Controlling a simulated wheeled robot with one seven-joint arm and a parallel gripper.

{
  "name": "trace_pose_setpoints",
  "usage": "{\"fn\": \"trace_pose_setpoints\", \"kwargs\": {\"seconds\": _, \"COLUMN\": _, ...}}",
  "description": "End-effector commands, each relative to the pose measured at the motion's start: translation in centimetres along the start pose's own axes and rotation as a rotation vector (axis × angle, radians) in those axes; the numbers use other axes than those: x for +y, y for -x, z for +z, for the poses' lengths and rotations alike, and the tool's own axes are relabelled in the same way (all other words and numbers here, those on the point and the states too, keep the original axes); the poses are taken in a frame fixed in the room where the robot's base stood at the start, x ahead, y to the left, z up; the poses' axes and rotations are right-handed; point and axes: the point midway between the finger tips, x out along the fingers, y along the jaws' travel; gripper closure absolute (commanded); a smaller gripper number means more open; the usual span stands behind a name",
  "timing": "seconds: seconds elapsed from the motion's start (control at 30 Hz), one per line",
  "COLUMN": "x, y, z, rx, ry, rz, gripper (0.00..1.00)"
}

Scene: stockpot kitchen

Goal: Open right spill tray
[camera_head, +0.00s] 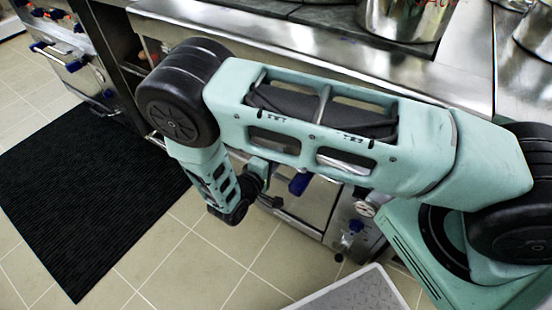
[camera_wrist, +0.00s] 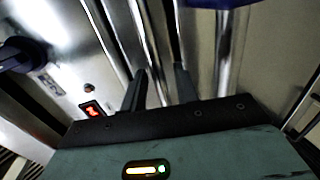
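My gripper (camera_head: 272,201) is low at the front of the stainless appliance, below my mint-green arm. In the wrist view its two dark fingers (camera_wrist: 160,88) stand apart, so it is open. Bright vertical metal edges (camera_wrist: 160,40) appear between and beyond the fingers; I cannot tell whether they touch. A steel front panel (camera_head: 312,205) with a blue handle (camera_head: 298,184) is just behind the gripper in the head view. I cannot pick out the right spill tray for certain; my arm covers much of the appliance front.
A red-lit switch (camera_wrist: 92,109) and a dark knob (camera_wrist: 24,55) are left of the fingers. A stockpot (camera_head: 405,18) stands on the steel counter (camera_head: 300,48). A black mat (camera_head: 85,190) lies on the tiled floor (camera_head: 190,265). Floor at lower left is clear.

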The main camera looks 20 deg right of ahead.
Motion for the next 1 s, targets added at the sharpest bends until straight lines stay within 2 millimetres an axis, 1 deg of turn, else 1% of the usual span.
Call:
{"fn": "trace_pose_setpoints", "kwargs": {"seconds": 0.1, "x": 0.0, "y": -0.5, "z": 0.0, "rx": 0.001, "ry": 0.0, "rz": 0.0, "gripper": 0.7}}
{"fn": "trace_pose_setpoints", "kwargs": {"seconds": 0.33, "x": 0.0, "y": -0.5, "z": 0.0, "rx": 0.001, "ry": 0.0, "rz": 0.0, "gripper": 0.7}}
{"fn": "trace_pose_setpoints", "kwargs": {"seconds": 0.37, "x": 0.0, "y": -0.5, "z": 0.0, "rx": 0.001, "ry": 0.0, "rz": 0.0, "gripper": 0.72}}
{"fn": "trace_pose_setpoints", "kwargs": {"seconds": 0.4, "x": 0.0, "y": -0.5, "z": 0.0, "rx": 0.001, "ry": 0.0, "rz": 0.0, "gripper": 0.84}}
{"fn": "trace_pose_setpoints", "kwargs": {"seconds": 0.47, "x": 0.0, "y": -0.5, "z": 0.0, "rx": 0.001, "ry": 0.0, "rz": 0.0, "gripper": 1.0}}
{"fn": "trace_pose_setpoints", "kwargs": {"seconds": 0.7, "x": -0.1, "y": -0.3, "z": 0.0, "rx": 0.002, "ry": 0.0, "rz": -0.001, "gripper": 1.0}}
{"fn": "trace_pose_setpoints", "kwargs": {"seconds": 0.77, "x": -0.2, "y": 0.1, "z": 0.0, "rx": 0.002, "ry": -0.001, "rz": -0.001, "gripper": 1.0}}
{"fn": "trace_pose_setpoints", "kwargs": {"seconds": 0.87, "x": -0.5, "y": 1.4, "z": -0.1, "rx": 0.005, "ry": -0.001, "rz": -0.002, "gripper": 1.0}}
{"fn": "trace_pose_setpoints", "kwargs": {"seconds": 0.97, "x": -0.9, "y": 3.4, "z": -0.1, "rx": 0.006, "ry": -0.002, "rz": -0.003, "gripper": 1.0}}
{"fn": "trace_pose_setpoints", "kwargs": {"seconds": 1.0, "x": -1.2, "y": 4.4, "z": -0.1, "rx": 0.008, "ry": -0.001, "rz": -0.003, "gripper": 1.0}}
